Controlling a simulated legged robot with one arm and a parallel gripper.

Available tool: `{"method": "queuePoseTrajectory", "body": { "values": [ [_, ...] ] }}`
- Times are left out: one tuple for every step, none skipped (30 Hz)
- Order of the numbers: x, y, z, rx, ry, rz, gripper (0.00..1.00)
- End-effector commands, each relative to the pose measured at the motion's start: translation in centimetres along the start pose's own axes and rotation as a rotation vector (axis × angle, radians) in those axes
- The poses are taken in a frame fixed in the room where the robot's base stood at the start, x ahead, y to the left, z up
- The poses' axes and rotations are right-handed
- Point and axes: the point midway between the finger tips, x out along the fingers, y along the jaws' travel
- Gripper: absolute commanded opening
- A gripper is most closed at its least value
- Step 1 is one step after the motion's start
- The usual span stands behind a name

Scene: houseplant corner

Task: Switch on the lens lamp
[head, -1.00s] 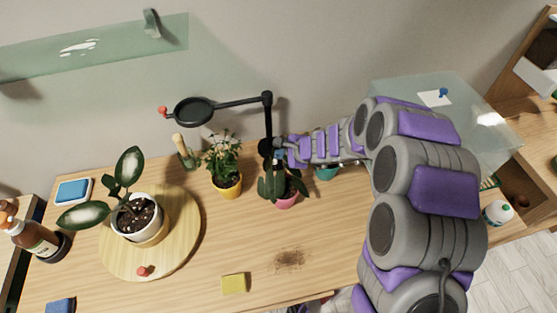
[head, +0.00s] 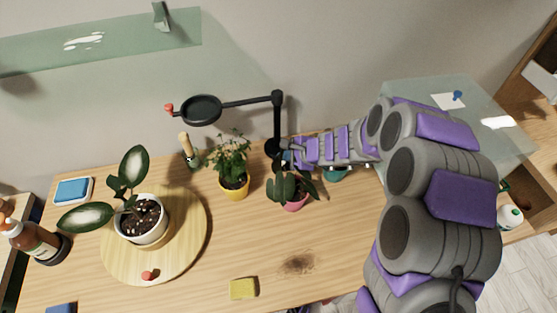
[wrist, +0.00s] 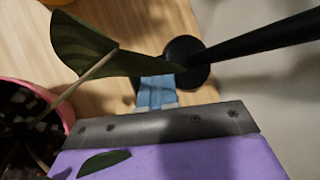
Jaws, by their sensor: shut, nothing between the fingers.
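The lens lamp stands at the back of the table, with a round dark lens head (head: 202,109), a thin black arm and an upright black post (head: 277,118). A red knob (head: 168,109) sits at the left of its head. The lamp's round black base (wrist: 187,62) shows in the wrist view with the post rising to the right. My gripper (head: 287,157) is low beside the lamp base, behind the plant in the pink pot (head: 295,205). Its blue fingertips (wrist: 157,90) are shut and empty in the wrist view, just in front of the base; contact is unclear.
A dark-leaved plant overhangs my gripper, and one leaf (wrist: 95,45) crosses the wrist view. A yellow pot (head: 234,190) stands left of it. A white-potted plant (head: 142,222) sits on a round wooden board (head: 190,238). A yellow sponge (head: 243,288) lies at the front.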

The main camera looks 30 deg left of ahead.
Motion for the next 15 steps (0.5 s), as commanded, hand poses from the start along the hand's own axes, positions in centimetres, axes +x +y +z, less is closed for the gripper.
{"method": "queuePoseTrajectory", "body": {
  "values": [
    [-0.2, 0.0, -0.1, 0.001, 0.000, -0.002, 0.00],
    [-0.3, 0.0, -0.1, 0.001, -0.001, -0.003, 0.00],
    [-0.5, 0.0, -0.2, 0.002, -0.003, -0.004, 0.00],
    [-0.7, 0.0, -0.3, 0.002, -0.003, -0.005, 0.00],
    [-0.8, 0.1, -0.3, 0.002, -0.004, -0.006, 0.00],
    [-0.9, 0.1, -0.4, 0.002, -0.005, -0.007, 0.00],
    [-0.9, 0.1, -0.4, 0.002, -0.005, -0.007, 0.00],
    [-0.9, 0.1, -0.4, 0.002, -0.005, -0.007, 0.00],
    [-0.8, 0.1, -0.4, 0.002, -0.005, -0.006, 0.00],
    [-0.7, 0.1, -0.3, 0.002, -0.004, -0.005, 0.00],
    [-0.5, 0.1, -0.3, 0.002, -0.003, -0.004, 0.00],
    [-0.3, 0.1, -0.2, 0.002, -0.002, -0.003, 0.00],
    [-0.1, 0.1, -0.2, 0.002, -0.001, -0.002, 0.00],
    [0.0, 0.1, -0.2, 0.002, -0.001, -0.001, 0.00],
    [0.1, 0.1, -0.2, 0.001, 0.000, 0.000, 0.00]
  ]
}}
